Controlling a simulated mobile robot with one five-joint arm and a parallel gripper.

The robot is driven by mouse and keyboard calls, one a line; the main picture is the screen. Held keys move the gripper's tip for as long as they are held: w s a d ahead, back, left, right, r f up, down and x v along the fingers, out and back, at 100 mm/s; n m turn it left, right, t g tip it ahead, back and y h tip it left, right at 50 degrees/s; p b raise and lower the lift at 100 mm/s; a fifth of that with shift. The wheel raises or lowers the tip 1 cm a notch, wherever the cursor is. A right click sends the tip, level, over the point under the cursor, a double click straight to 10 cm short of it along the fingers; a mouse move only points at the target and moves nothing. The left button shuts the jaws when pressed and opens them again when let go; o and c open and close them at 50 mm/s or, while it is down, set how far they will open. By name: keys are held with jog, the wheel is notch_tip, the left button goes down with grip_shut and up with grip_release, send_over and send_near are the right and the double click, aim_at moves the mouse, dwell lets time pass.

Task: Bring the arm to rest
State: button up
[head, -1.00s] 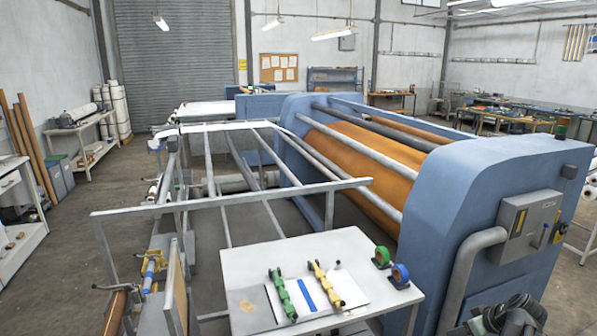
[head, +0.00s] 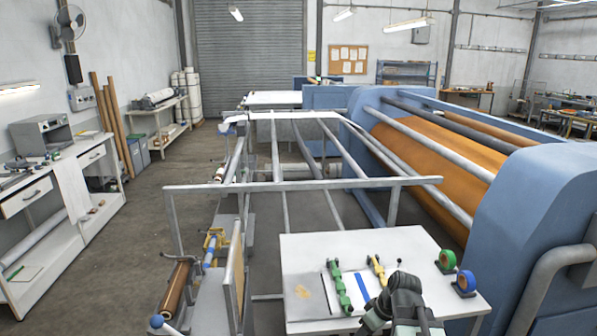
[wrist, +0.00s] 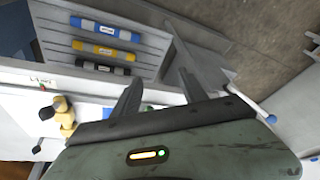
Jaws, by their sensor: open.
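My gripper (wrist: 158,82) shows in the wrist view with its two grey fingers apart and nothing between them. In the head view, my dark grey-green arm is at the bottom, right of centre, in front of the near edge of the white table (head: 305,262); the fingertips are hard to make out there. The wrist view looks past the fingers at a pale slatted surface with a blue roll (wrist: 97,27), a yellow roll (wrist: 100,49) and a black roll (wrist: 97,66) on it.
The blue press (head: 545,215) stands on the right, a white workbench (head: 75,215) on the left. Floor is clear between bench and frame.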

jog(key=s+a+f+m+g+h, duration=0.2)
jog(key=s+a+m+h, duration=0.1)
jog(key=s+m, duration=0.3)
jog(key=shift+s+a+m+g, duration=0.2)
jog(key=shift+a+m+g, duration=0.1)
jog(key=shift+m, duration=0.4)
dwell(0.4)
